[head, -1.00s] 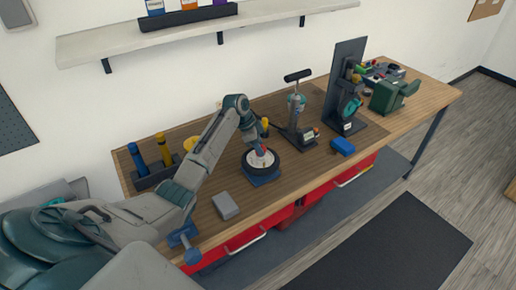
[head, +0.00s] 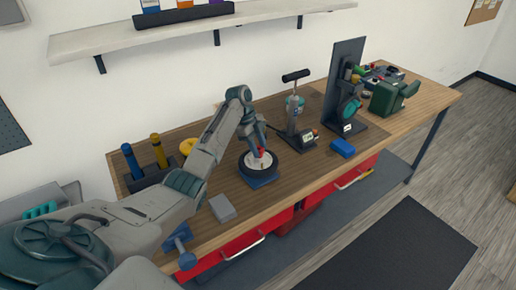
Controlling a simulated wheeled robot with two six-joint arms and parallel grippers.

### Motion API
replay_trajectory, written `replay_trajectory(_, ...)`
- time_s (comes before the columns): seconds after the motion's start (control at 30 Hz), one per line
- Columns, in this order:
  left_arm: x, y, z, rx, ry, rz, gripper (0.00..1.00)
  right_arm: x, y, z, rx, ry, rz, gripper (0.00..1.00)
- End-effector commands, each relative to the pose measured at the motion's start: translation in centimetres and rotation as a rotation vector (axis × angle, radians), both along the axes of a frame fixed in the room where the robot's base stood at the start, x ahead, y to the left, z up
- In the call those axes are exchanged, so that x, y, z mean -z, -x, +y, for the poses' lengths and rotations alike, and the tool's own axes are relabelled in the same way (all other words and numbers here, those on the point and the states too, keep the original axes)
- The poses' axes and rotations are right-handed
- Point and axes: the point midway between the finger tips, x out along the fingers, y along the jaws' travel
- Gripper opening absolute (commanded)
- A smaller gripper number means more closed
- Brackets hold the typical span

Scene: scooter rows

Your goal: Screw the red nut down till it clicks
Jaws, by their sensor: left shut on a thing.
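A red nut (head: 261,152) shows small and partly hidden at the middle of a black-rimmed wheel with a pale hub (head: 266,163). The wheel lies flat on a blue base (head: 262,181) on the workbench. My left gripper (head: 260,149) points down over the hub and is shut on the red nut. Its fingers are too small to make out in detail. I cannot tell how far the nut sits down on its thread. My right gripper is out of view.
A grey block (head: 222,208) lies in front of the wheel on the wooden bench (head: 285,191). A hand pump (head: 297,110) stands behind it, and a blue block (head: 342,147) lies to the right. A rack holds blue and yellow bottles (head: 158,150) at left.

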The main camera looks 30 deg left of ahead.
Motion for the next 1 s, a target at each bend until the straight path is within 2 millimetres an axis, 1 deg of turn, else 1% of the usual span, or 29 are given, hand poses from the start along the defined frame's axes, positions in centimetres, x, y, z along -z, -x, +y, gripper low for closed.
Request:
replay_trajectory(0.03, 0.7, 0.5, -0.4, 0.007, 0.009, 0.021, 0.16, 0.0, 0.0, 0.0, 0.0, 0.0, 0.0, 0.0)
replay_trajectory(0.13, 0.7, 0.5, -0.4, 0.004, 0.008, 0.021, 0.16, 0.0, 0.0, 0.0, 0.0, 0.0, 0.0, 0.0)
replay_trajectory(0.17, 0.7, 0.5, -0.4, 0.004, 0.008, 0.021, 0.41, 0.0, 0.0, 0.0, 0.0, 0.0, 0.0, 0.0)
replay_trajectory(0.2, 0.7, 0.4, -0.3, 0.004, 0.008, 0.021, 0.49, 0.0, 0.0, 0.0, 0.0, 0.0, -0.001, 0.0)
replay_trajectory(0.27, 0.6, 0.4, -0.3, 0.003, 0.006, 0.018, 0.61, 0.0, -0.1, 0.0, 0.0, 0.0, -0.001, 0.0)
replay_trajectory(0.3, 0.5, 0.4, -0.2, 0.003, 0.005, 0.017, 0.63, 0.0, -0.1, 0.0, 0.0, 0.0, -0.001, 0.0)
replay_trajectory(0.57, 0.2, 0.2, 0.0, -0.001, 0.001, 0.011, 0.63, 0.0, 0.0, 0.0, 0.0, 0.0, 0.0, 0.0)
replay_trajectory(0.67, -0.3, 0.2, 0.3, -0.001, -0.001, 0.009, 0.63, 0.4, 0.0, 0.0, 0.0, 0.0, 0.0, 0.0)
replay_trajectory(0.77, -1.5, 0.2, 0.9, -0.002, -0.001, 0.006, 0.63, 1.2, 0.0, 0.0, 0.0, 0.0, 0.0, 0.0)
replay_trajectory(0.93, -4.9, 0.4, 2.2, -0.001, -0.002, 0.005, 0.63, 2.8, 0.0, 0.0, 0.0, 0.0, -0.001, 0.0)
replay_trajectory(0.97, -6.5, 0.4, 2.4, -0.002, -0.001, 0.008, 0.63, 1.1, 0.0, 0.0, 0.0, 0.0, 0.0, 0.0)
replay_trajectory(1.0, -7.4, 0.5, 2.6, -0.001, 0.0, 0.009, 0.63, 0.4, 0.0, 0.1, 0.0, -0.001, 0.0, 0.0)
